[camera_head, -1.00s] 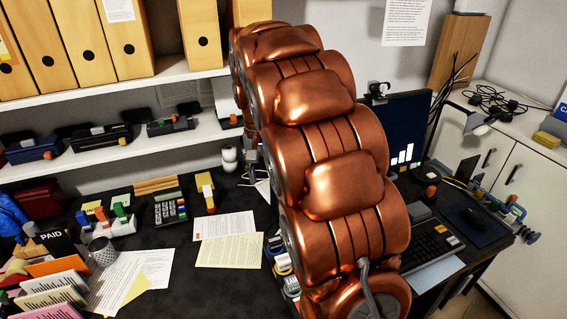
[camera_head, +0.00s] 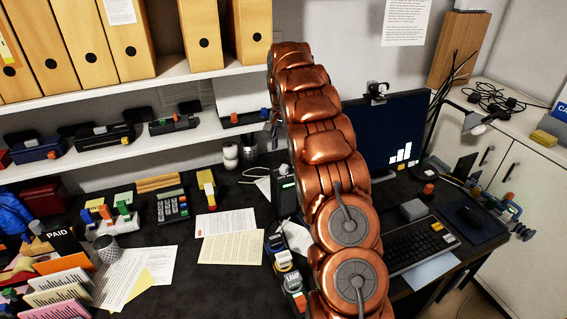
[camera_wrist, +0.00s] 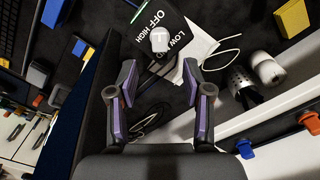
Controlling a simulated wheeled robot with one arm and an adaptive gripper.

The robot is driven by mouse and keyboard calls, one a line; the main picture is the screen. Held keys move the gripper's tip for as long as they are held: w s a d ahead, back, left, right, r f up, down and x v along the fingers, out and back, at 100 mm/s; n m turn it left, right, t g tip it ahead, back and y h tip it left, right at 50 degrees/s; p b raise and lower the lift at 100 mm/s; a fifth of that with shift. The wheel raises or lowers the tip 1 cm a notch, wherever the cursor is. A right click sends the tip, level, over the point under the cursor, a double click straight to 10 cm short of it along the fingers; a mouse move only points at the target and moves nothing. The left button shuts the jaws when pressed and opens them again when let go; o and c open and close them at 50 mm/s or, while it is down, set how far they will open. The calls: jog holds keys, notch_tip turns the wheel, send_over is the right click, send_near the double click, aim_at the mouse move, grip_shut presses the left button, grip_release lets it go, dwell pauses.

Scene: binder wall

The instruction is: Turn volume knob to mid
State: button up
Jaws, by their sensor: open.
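A pale round knob (camera_wrist: 159,40) sits on a black box (camera_wrist: 142,18) in the wrist view. White lettering beside it reads OFF, HIGH and LOW; the knob's exact pointer direction is too small to tell. My gripper (camera_wrist: 159,66) is open and empty, with its two purple-padded fingers apart. The knob lies beyond the fingertips, roughly between them in the picture, and nothing is gripped. In the head view the black box (camera_head: 284,190) stands left of my arm, partly hidden by it. The monitor (camera_head: 395,130) shows white bars rising to the right.
The monitor's edge (camera_wrist: 70,125) is close on the left in the wrist view. A white cable (camera_wrist: 222,52), a mesh cup (camera_wrist: 242,82) and white rolls (camera_wrist: 268,68) are near the box. Papers (camera_head: 230,247) and stamps (camera_head: 282,258) lie left of my arm.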

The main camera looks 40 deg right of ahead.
aim_at(284, 166)
jog(key=shift+d+f+p, duration=0.1)
jog(key=shift+f+p, duration=1.35)
jog(key=shift+f, duration=2.55)
grip_shut()
